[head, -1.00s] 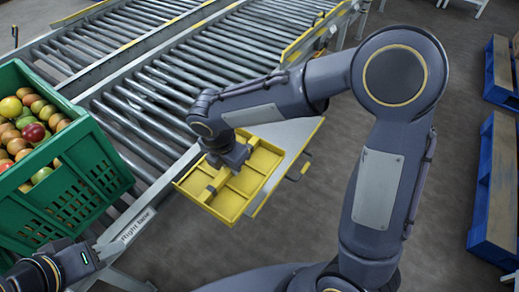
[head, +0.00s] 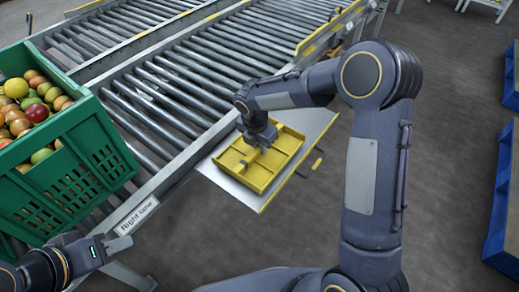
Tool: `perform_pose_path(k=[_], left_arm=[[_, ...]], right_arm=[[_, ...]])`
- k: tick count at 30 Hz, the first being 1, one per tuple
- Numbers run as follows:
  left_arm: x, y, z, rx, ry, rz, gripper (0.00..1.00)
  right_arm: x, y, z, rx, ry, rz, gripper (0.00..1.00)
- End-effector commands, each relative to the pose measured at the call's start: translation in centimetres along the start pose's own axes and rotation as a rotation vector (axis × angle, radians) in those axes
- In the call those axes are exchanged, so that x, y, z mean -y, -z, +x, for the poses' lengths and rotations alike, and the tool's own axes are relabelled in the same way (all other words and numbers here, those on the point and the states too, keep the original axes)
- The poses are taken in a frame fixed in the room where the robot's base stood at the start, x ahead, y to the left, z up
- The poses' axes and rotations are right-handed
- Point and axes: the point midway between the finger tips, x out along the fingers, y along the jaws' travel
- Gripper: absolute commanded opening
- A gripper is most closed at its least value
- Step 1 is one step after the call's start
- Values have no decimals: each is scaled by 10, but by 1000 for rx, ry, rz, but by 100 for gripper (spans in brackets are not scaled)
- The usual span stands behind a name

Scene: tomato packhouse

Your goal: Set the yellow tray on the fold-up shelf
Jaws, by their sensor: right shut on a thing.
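The yellow tray (head: 260,178), shallow with several compartments, is over the fold-up shelf (head: 313,124) in the head view. The shelf is a flat grey plate with a yellow outer edge, raised beside the near roller lane. Bare shelf shows around the tray. I cannot tell whether the tray touches the shelf or is just above it.
A green crate (head: 75,165) of tomatoes stands on the left, close to my left gripper. Roller lanes (head: 185,88) run across the back, with a "Right lane" label (head: 135,217) on the near rail. Blue pallets (head: 503,215) stand at the right edge. Floor between is clear.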

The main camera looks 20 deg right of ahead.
Motion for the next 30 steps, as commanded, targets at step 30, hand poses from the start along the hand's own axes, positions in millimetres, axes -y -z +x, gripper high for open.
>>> perform_pose_path(k=[30], left_arm=[[1,-1,2,0,0,0,36]], right_arm=[[0,2,10,1,-2,1,39]])
